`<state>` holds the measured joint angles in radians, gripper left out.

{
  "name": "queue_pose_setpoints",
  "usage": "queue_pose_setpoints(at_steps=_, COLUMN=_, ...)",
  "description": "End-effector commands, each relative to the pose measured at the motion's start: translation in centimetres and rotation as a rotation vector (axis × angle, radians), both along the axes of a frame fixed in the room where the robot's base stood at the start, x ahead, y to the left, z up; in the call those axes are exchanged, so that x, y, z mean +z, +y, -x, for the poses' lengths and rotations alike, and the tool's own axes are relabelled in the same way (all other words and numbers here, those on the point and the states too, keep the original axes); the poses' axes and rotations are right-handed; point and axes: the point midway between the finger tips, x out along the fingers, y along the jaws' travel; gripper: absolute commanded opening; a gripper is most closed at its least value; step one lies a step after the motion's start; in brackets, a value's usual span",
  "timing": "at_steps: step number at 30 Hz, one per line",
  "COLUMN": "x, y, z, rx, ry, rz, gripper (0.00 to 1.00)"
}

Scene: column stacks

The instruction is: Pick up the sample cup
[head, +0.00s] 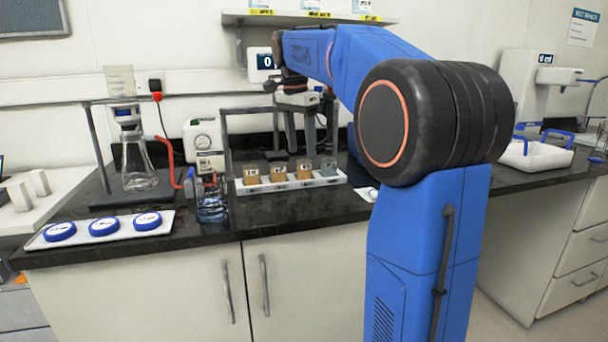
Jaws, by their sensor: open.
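Three are amber: the left cup (251,176), the middle cup (278,174) and the right cup (304,169). A grey-green cup (329,167) stands at the right end. Their labels are too small to read, so I cannot tell which one is the sample cup. My gripper (310,140) is open and points down, above or behind the right part of the row. It holds nothing that I can see. Its fingertips are small and partly lost against the dark background.
Further left are a flask (138,165) on a stand and a white tray with blue-rimmed discs (104,226). A shelf (300,18) hangs above. A white basket (535,157) is at the right.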

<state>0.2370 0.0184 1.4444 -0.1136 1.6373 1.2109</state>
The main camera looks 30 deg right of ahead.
Motion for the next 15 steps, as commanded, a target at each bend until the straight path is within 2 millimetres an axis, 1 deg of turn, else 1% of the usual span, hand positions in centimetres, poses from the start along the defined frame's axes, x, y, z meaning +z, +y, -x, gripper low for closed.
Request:
queue_pose_setpoints(at_steps=8, x=-1.7, y=-0.2, z=0.1, rx=0.0, ry=0.0, rz=0.0, gripper=0.57)
queue_pose_setpoints(at_steps=15, x=-5.0, y=-0.6, z=0.3, rx=-0.001, ry=0.001, rz=0.0, gripper=0.57)
